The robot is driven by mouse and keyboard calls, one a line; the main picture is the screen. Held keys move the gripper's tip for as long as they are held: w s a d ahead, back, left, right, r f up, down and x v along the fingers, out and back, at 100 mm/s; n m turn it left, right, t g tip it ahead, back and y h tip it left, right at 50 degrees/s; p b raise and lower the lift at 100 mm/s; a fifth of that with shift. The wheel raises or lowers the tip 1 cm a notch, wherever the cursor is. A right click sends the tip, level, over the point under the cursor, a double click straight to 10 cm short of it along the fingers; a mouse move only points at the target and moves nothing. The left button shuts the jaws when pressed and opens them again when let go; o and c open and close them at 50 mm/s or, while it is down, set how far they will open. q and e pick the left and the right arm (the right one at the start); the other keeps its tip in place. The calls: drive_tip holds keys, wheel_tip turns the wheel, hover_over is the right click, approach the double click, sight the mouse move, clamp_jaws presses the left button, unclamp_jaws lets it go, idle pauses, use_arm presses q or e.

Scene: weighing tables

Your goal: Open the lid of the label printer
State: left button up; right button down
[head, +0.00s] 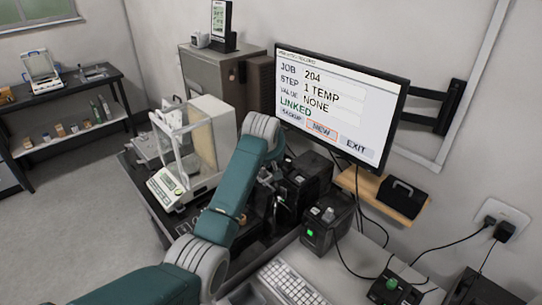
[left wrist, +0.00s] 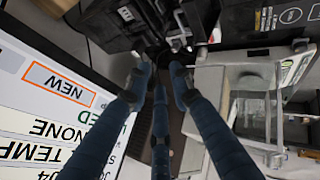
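Two black box-shaped devices stand on the bench in the head view: one (head: 309,176) behind, and a nearer one (head: 326,226) with a small green light. I cannot tell for certain which is the label printer, and no raised lid shows clearly. My left arm reaches over the bench, and its hand is mostly hidden behind its own wrist. In the left wrist view, the blue fingers of my left gripper (left wrist: 162,78) are spread with nothing between them. A black machine (left wrist: 112,24) lies beyond the fingertips, apart from them. My right gripper shows in neither view.
A monitor (head: 340,105) hangs close to my left arm and fills the left of the wrist view. A balance with a glass shield (head: 179,150) stands left of the arm. A keyboard (head: 289,283) lies in front. Cables and a wooden shelf (head: 370,190) are at the right.

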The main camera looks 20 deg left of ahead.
use_arm(q)
drive_tip(key=v, duration=0.3)
drive_tip(key=shift+s+r, duration=0.2)
drive_tip(key=shift+r, duration=0.05)
drive_tip(key=shift+f, duration=0.1)
